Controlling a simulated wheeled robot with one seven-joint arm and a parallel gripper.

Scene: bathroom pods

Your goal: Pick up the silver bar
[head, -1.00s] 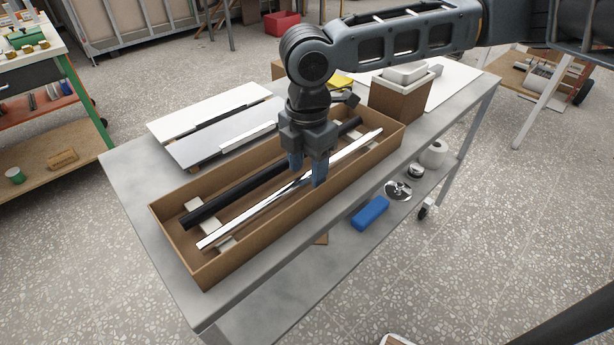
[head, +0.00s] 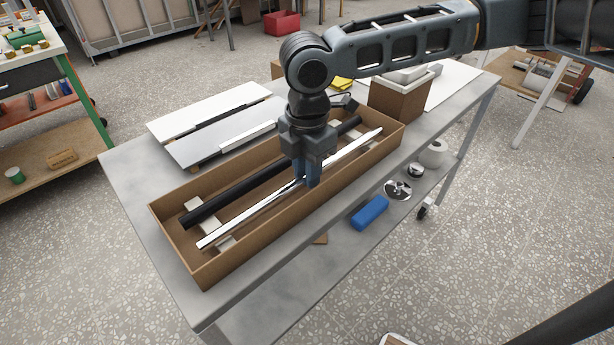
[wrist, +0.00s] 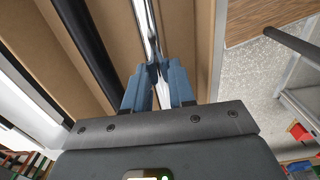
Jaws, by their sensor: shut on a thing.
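The silver bar (head: 246,218) is long and shiny. It lies lengthwise in a long brown open box (head: 217,271), resting on pale cross supports. My gripper (head: 307,181) is over the box with its blue fingers down at the middle of the bar, shut on it. In the wrist view the bar (wrist: 146,28) runs up from between the fingertips (wrist: 154,74). The fingers hide the small part of the bar that they grip. The bar still appears to lie at the level of the supports.
A black bar (head: 236,194) lies beside the silver bar in the same box. Flat panels (head: 215,140) lie on the grey table behind the box. A smaller brown box (head: 393,103) stands at the right. A blue block (head: 370,213) is on the lower shelf.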

